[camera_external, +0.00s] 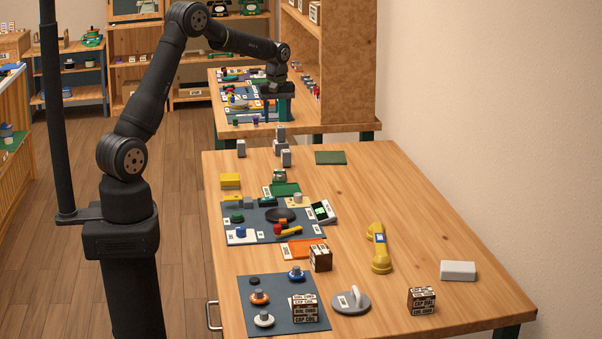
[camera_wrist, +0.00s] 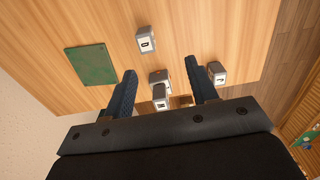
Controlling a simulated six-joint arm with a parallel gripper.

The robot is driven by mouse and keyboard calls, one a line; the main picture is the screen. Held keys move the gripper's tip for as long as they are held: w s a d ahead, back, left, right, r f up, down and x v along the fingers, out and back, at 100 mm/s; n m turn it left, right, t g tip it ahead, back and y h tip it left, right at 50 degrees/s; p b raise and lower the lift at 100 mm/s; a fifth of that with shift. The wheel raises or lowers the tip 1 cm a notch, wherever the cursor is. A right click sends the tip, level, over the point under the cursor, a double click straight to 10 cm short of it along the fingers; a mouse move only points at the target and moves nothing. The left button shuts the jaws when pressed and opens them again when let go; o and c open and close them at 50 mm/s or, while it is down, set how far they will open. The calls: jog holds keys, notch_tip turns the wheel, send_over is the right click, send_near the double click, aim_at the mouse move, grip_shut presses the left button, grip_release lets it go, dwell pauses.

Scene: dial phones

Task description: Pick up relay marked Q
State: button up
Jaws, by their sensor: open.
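Several small grey relays stand at the far end of the near table. One relay (camera_external: 241,148) is at the left, one (camera_external: 286,158) is nearer the camera, and one (camera_external: 280,133) is at the back, beside or on another grey block. In the wrist view, relays show at top centre (camera_wrist: 145,40), at right (camera_wrist: 217,73) and low between the fingers (camera_wrist: 160,103). Each has a small dark mark on a white label; I cannot read surely which is Q. My gripper (camera_external: 276,116) is open and empty above the group. Its fingers (camera_wrist: 160,68) straddle the middle relays in the wrist view.
A flat green mat (camera_external: 330,157) lies right of the relays. Towards the camera are a yellow block (camera_external: 230,181), a dark parts mat (camera_external: 262,237), a yellow handset (camera_external: 379,248) and a white box (camera_external: 458,271). Another cluttered table (camera_external: 310,128) stands behind.

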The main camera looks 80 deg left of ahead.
aim_at(286, 151)
jog(key=w+f, duration=0.1)
jog(key=f, duration=0.4)
jog(key=w+f, duration=0.1)
jog(key=f, duration=0.4)
jog(key=w+f, duration=0.1)
jog(key=f, duration=0.4)
jog(key=shift+a+f, duration=0.25)
jog(key=c, duration=1.1)
